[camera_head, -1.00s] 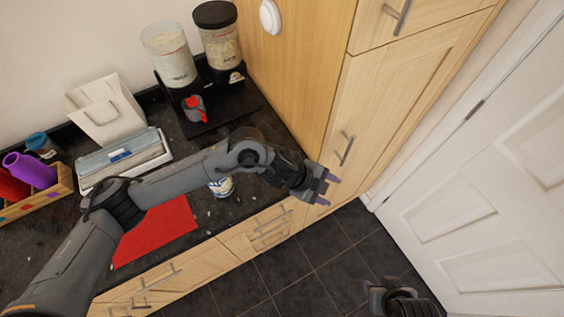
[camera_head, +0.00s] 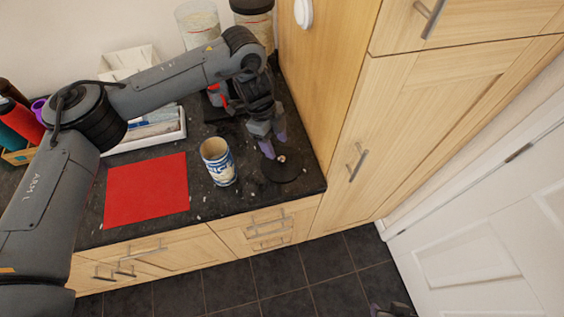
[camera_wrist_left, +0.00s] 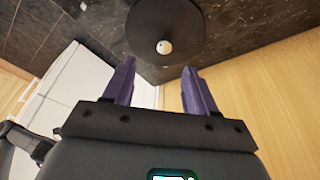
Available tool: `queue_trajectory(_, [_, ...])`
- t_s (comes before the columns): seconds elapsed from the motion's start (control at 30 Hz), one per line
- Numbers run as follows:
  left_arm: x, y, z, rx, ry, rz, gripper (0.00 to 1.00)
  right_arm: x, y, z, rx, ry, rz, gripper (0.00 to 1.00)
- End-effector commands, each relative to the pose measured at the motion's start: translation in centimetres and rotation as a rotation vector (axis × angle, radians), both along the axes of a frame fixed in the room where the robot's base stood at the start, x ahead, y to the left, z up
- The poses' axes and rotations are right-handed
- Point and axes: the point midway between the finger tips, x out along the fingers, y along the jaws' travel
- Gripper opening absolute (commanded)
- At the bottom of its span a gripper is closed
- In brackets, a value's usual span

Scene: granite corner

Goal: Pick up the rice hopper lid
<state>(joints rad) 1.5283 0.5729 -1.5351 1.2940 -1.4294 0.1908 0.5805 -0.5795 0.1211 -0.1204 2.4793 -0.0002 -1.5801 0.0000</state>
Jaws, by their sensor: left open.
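The rice hopper lid (camera_head: 285,170) is a flat, round black disc with a small pale knob. It lies on the dark counter near the tall cabinet, and it also shows at the top of the left wrist view (camera_wrist_left: 190,38). My left gripper (camera_head: 274,147) is open and empty, its purple fingers pointing down just above the lid near the knob. In the left wrist view the two fingers (camera_wrist_left: 159,66) are spread apart, with the knob beyond their tips. My right gripper (camera_head: 391,310) barely shows at the bottom edge; its jaws are unclear.
A blue-and-white can (camera_head: 219,163) stands left of the lid, beside a red mat (camera_head: 146,187). A clear hopper (camera_head: 198,25) and a black-lidded one (camera_head: 254,18) stand behind my left arm. The tall wooden cabinet (camera_head: 327,85) borders the counter on the right.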

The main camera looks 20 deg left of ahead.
Motion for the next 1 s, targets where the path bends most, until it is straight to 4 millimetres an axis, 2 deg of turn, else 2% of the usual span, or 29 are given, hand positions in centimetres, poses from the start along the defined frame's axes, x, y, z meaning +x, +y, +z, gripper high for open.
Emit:
queue_trajectory(0.33, [0.0, -0.6, -2.1, 0.000, 0.000, -0.001, 0.57, 0.0, 0.0, 0.8, 0.000, 0.000, 0.000, 0.43])
queue_trajectory(0.7, [0.2, -1.3, -6.2, -0.001, -0.002, -0.003, 0.57, 0.0, 0.0, 1.9, 0.000, -0.001, 0.000, 0.43])
queue_trajectory(1.0, [0.2, -1.3, -6.5, -0.001, -0.002, -0.001, 0.55, 0.0, 0.0, 1.9, 0.000, 0.000, 0.000, 0.43])
